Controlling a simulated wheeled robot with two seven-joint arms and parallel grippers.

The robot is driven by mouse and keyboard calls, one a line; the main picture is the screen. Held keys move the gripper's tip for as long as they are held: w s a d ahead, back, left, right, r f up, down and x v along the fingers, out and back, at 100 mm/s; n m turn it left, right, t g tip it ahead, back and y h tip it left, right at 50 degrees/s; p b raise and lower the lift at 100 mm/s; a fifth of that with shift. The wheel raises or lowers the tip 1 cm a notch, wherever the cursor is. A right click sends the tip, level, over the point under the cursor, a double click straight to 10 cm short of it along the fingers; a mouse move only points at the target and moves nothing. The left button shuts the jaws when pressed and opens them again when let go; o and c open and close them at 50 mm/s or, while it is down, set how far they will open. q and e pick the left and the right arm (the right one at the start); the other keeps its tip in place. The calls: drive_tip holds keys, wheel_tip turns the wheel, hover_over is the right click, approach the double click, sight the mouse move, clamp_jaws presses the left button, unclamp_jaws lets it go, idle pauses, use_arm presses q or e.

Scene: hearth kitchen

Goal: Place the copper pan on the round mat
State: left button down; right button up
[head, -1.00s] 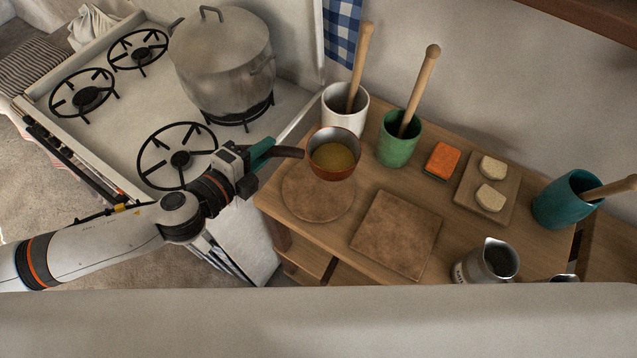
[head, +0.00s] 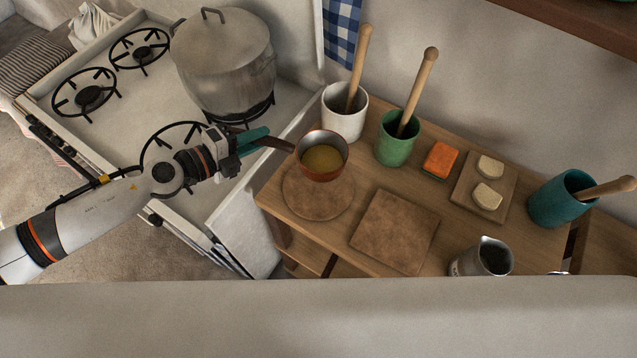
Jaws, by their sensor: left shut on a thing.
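The copper pan (head: 322,156) has yellowish contents and a dark handle pointing left. My left gripper (head: 262,140) is shut on the handle's end. The pan shows over the far part of the round mat (head: 318,197), a brown disc at the left end of the wooden table. The pan hides the mat's far edge. It looks held a little above the mat, but the gap is hard to judge. My right gripper is not in view.
A square brown mat (head: 394,232) lies right of the round one. A white crock (head: 345,113) and a green crock (head: 397,140) with wooden tools stand close behind the pan. A large pot (head: 225,70) sits on the stove. A metal jug (head: 482,257) stands front right.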

use_arm(q)
drive_tip(key=shift+w+a, duration=0.1)
drive_tip(key=shift+f, duration=0.3)
wheel_tip(320, 180, down, 10)
drive_tip(key=b, duration=0.4)
drive_tip(key=shift+r, duration=0.25)
drive_tip(key=shift+a, duration=0.1)
drive_tip(key=c, duration=1.3)
unclamp_jaws()
drive_tip(key=shift+f, duration=0.1)
drive_tip(key=shift+o, duration=0.2)
